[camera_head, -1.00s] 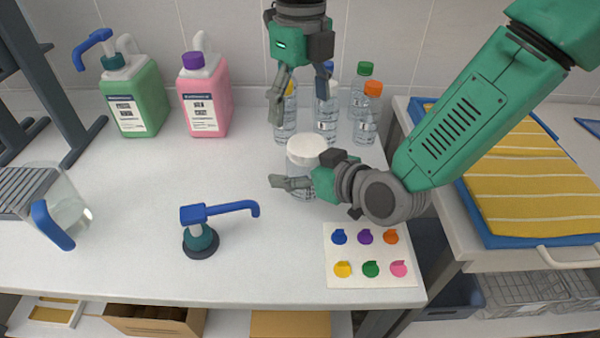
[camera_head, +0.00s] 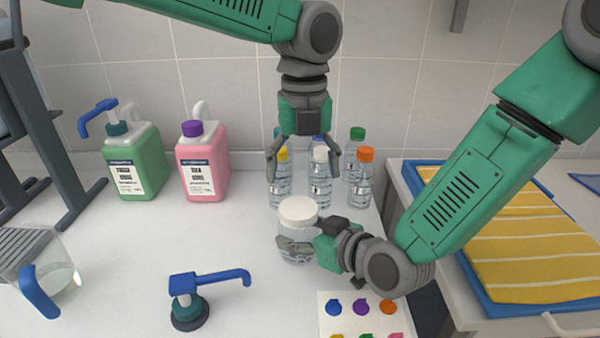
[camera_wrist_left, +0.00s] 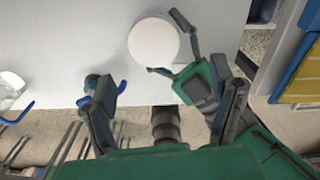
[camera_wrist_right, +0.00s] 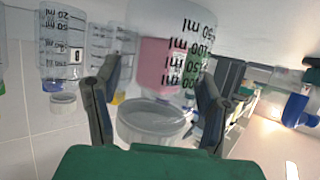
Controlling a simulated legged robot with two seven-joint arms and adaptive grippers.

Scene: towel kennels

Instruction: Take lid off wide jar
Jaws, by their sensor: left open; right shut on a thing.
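The wide jar (camera_head: 297,239) is clear and stands upright on the counter with a round white lid (camera_head: 298,210) on top. My right gripper (camera_head: 290,245) is shut around the jar's body from the right, below the lid. In the right wrist view the clear jar wall (camera_wrist_right: 185,45) with volume marks lies between the fingers. My left gripper (camera_head: 303,165) is open and empty, pointing down above and behind the lid in the head view. In the left wrist view the lid (camera_wrist_left: 153,42) is ahead of the open fingers, apart from them.
Several capped bottles (camera_head: 320,185) stand close behind the jar. Pink (camera_head: 204,175) and green (camera_head: 136,170) jugs stand at the back left. A blue-spouted pump (camera_head: 188,305) is at front left. A card with coloured patches (camera_head: 361,320) lies at front right. The counter's middle left is clear.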

